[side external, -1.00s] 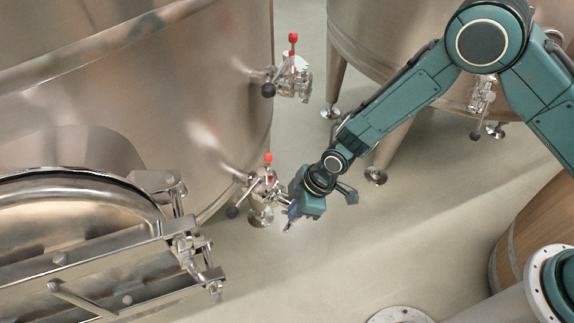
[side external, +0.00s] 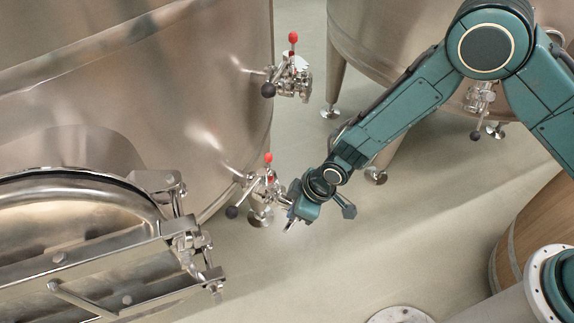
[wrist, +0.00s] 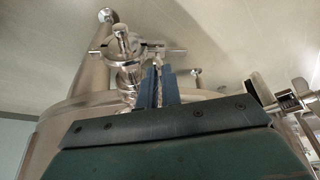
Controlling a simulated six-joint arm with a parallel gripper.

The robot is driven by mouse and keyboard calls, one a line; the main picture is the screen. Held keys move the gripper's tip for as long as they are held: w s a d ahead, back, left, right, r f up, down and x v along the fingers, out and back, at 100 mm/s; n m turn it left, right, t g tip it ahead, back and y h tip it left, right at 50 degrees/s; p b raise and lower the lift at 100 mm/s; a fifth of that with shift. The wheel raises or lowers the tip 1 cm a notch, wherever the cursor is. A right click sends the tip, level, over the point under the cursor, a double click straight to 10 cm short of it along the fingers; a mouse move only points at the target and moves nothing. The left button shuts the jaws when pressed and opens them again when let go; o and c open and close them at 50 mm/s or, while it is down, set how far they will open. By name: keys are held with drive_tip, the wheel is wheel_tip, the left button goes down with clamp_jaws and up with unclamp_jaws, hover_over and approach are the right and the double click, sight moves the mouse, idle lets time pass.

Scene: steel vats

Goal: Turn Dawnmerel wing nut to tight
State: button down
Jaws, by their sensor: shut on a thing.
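The lower valve (side external: 262,184) sticks out from the large steel vat (side external: 150,110), with a red-tipped handle and a black ball knob. My gripper (side external: 287,212) is at the right side of this valve's clamp fitting. In the wrist view, my gripper (wrist: 158,86) has its two blue-grey fingers close together, shut on a narrow silver piece (wrist: 157,92), which looks like the wing nut. The fingers cover most of it, so its wings and angle cannot be made out. The steel clamp ring (wrist: 100,47) and fitting are just beyond the fingers. No name label is readable.
A similar upper valve (side external: 290,78) with a red tip stands above on the same vat. A hinged steel manway door (side external: 90,270) is at lower left. A second vat (side external: 390,40) stands behind my arm, a wooden barrel (side external: 535,240) at right. The middle floor is clear.

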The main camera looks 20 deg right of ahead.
drive_tip(key=c, duration=1.6)
unclamp_jaws()
drive_tip(key=shift+r, duration=0.1)
drive_tip(key=shift+v, duration=6.85)
drive_tip(key=shift+s, duration=0.1)
